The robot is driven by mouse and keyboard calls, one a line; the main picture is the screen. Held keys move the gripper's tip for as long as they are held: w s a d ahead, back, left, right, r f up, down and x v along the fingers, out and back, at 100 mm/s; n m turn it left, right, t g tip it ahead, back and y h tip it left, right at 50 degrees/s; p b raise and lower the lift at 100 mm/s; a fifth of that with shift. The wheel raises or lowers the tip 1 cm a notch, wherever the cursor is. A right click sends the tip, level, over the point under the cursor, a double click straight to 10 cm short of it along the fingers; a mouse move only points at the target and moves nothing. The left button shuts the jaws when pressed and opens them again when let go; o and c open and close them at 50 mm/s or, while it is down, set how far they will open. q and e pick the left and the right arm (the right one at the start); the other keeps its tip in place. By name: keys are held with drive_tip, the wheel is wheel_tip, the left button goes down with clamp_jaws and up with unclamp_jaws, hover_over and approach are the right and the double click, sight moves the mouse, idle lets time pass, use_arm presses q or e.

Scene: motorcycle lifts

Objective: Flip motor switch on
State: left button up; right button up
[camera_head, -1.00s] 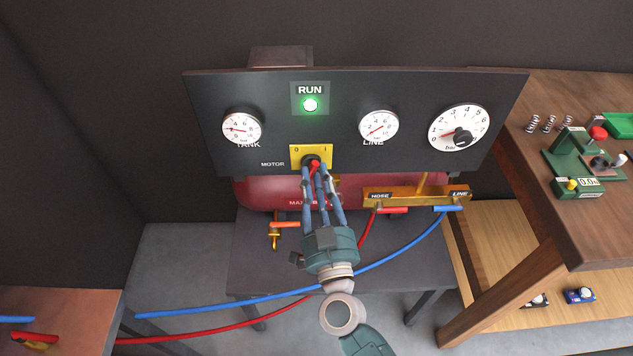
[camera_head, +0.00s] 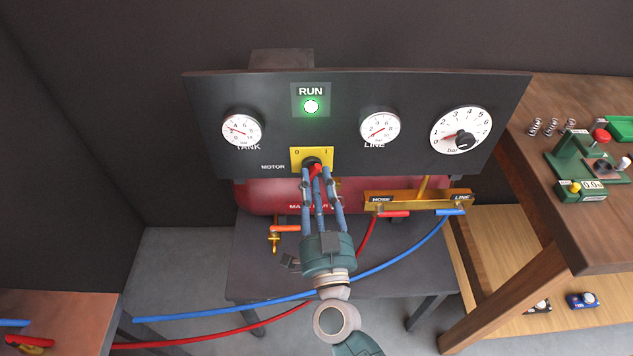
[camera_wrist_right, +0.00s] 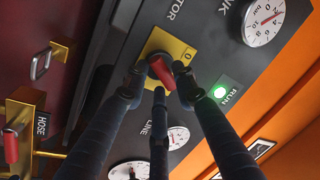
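The motor switch has a yellow plate (camera_head: 325,153) marked 0 and 1 and a red handle (camera_head: 315,170), on the black panel under the lit green RUN lamp (camera_head: 311,106). My right gripper (camera_head: 316,174) has its three fingers at the switch. In the right wrist view, the fingertips (camera_wrist_right: 157,88) stand around the red handle (camera_wrist_right: 161,73), one on each side and one below. Whether they press on it I cannot tell. The fingers hide part of the handle and plate. The RUN lamp also shows lit there (camera_wrist_right: 220,91). My left gripper is not in view.
The TANK gauge (camera_head: 241,130), LINE gauge (camera_head: 379,128) and a large dial (camera_head: 460,130) flank the switch. Below are a red tank (camera_head: 262,195) and a brass manifold (camera_head: 416,200) with a blue hose (camera_head: 400,258) and red hose. A wooden bench (camera_head: 560,115) stands at the right.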

drive_tip(key=shift+o, duration=0.6)
drive_tip(key=v, duration=1.2)
drive_tip(key=shift+f, duration=0.1)
